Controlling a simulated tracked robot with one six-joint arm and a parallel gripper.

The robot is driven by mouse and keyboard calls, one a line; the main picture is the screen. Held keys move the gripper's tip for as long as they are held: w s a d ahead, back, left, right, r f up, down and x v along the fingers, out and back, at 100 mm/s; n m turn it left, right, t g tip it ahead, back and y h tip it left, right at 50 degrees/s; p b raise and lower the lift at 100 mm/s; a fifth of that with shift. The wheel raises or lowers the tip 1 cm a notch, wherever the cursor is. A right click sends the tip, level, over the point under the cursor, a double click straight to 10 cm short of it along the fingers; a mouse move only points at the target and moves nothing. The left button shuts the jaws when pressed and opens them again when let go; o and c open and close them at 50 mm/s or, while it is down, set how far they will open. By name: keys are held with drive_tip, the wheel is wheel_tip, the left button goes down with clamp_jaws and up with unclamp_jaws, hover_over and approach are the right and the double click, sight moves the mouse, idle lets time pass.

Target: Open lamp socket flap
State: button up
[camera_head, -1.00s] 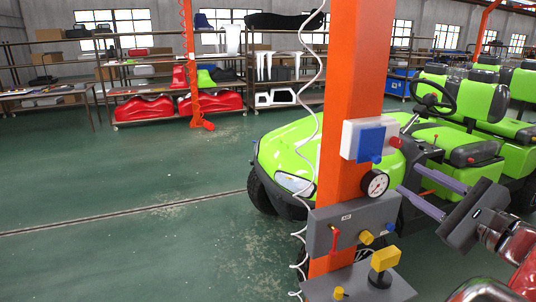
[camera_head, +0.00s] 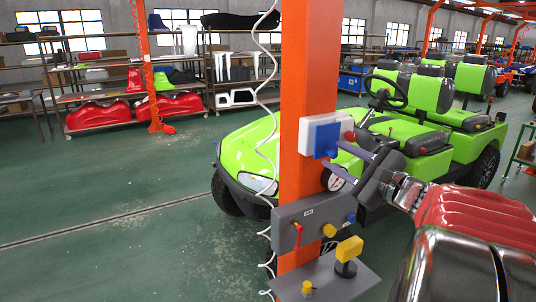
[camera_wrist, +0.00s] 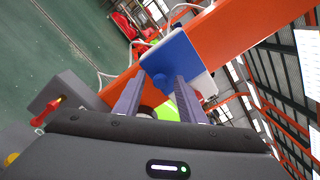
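The lamp socket is a pale grey-white box (camera_head: 308,132) on the orange column, with a blue flap (camera_head: 325,137) over its front and a red knob on its right side. The flap looks closed over the box.
Below the socket are a round gauge (camera_head: 334,177), a grey control box (camera_head: 311,219) with a red lever, and a shelf with a yellow-topped knob (camera_head: 348,249). A white coiled cable hangs left of the column. A green cart (camera_head: 424,140) stands behind.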

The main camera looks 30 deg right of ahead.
drive_tip(key=shift+w, duration=0.15)
clamp_jaws()
idle(0.4)
